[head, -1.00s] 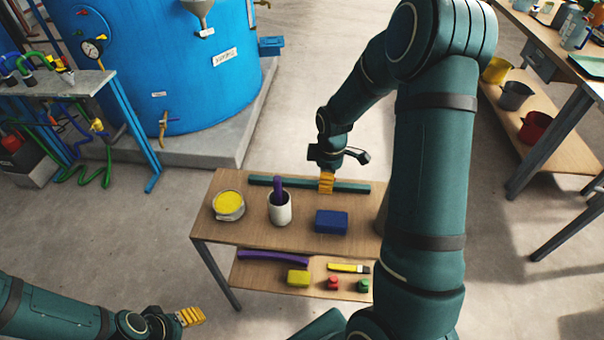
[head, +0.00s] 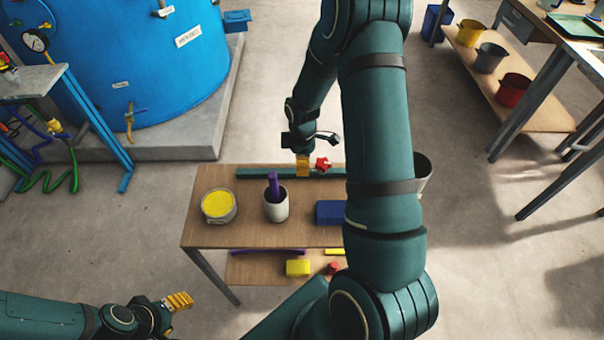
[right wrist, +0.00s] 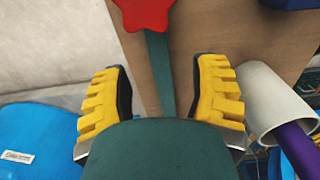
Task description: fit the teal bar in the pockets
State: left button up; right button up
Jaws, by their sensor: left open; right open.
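The teal bar (head: 255,173) lies along the far edge of the small wooden table. It also shows in the right wrist view (right wrist: 158,68). My right gripper (head: 302,172) is over the bar, pointing down. In the right wrist view the gripper (right wrist: 161,72) is open, with the bar between its yellow fingers and a gap on each side. A red star-shaped piece (head: 322,164) is beside it, over the bar, and also in the right wrist view (right wrist: 145,12). My left gripper (head: 180,300) is open and empty, left of the table. I cannot make out any pockets.
On the table (head: 235,232) are a yellow-filled tin (head: 218,206), a white cup (head: 276,208) holding a purple piece (head: 273,184), and a blue block (head: 329,212). The lower shelf holds a yellow block (head: 298,268). A big blue tank (head: 120,65) stands behind left. My right arm hides the table's right part.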

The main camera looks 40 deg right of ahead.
jog(key=shift+f+b, duration=0.7)
jog(key=shift+f, duration=2.1)
grip_shut()
jog(key=shift+r, duration=0.1)
